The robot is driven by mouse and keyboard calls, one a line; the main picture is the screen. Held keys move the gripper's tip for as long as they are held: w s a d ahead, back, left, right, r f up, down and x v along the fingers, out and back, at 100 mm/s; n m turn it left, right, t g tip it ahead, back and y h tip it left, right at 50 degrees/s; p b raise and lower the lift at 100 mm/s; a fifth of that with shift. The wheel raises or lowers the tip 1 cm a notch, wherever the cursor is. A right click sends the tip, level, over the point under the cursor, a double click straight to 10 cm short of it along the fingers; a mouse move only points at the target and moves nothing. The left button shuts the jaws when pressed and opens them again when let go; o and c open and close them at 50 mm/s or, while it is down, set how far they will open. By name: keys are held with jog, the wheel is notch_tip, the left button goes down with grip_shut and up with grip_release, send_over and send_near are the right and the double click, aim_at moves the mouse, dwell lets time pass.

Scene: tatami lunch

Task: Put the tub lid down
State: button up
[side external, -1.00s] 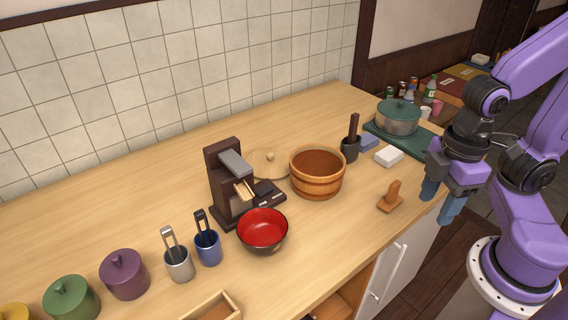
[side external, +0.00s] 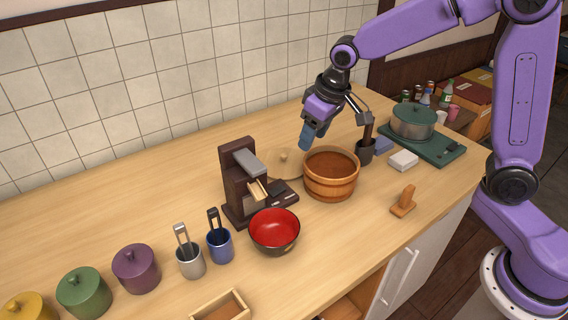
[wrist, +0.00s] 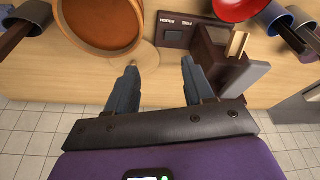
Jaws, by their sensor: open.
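The tub lid (side external: 284,163) is a round, pale wooden disc with a small knob. It lies on the counter behind the tub, between the tub and the dark machine. In the wrist view part of the lid (wrist: 148,56) shows beside the tub; the left finger hides some of it. The brown wooden tub (side external: 330,179) stands open and empty-looking; it is also at the top left of the wrist view (wrist: 100,25). My gripper (side external: 307,141) is open and empty, above the counter close to the lid. Its two fingers are apart in the wrist view (wrist: 157,70).
The dark machine (side external: 240,183) stands left of the lid, with a red bowl (side external: 275,229) in front. A dark holder with a utensil (side external: 365,150) stands right of the tub. A pot (side external: 413,122) sits farther right. The counter behind the lid is clear.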

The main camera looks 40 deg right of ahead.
jog(key=w+d+f+m+t, duration=0.1)
jog(key=w+d+m, duration=0.35)
jog(key=w, duration=0.65)
send_over(284, 154)
jog(key=s, duration=0.2)
jog(key=shift+n+h, duration=0.4)
jog(key=shift+n, duration=0.05)
notch_tip(284, 154, down, 12)
jog(key=shift+s+r, duration=0.1)
jog(key=shift+r, duration=0.05)
jog(key=x, duration=0.3)
jog(key=shift+s+f, duration=0.1)
jog(key=shift+f, duration=0.3)
jog(key=shift+x, duration=0.8)
jog(key=shift+r, duration=0.1)
grip_shut()
